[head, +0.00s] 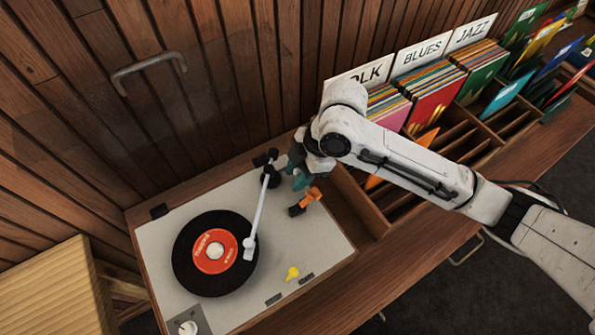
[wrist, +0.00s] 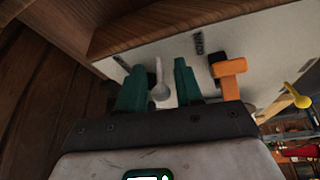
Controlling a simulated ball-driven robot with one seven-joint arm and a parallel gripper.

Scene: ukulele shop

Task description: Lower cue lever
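My gripper (head: 300,180) is at the right rear of the turntable (head: 323,233), near the base of the white tonearm (head: 258,212). In the wrist view its two green fingers (wrist: 161,82) stand apart, with a thin grey lever with a rounded knob (wrist: 160,91), which looks like the cue lever, between them. Whether the fingers touch it I cannot tell. A label reading DOWN (wrist: 199,43) is on the deck beside it. The gripper hides this lever in the head view. The tonearm's head is over the black record (head: 188,263) with its red label; contact is not clear.
An orange lever (head: 313,194) on a black block is close to my gripper and also shows in the wrist view (wrist: 230,68). Record bins (head: 380,222) stand to the right; a wooden wall is behind.

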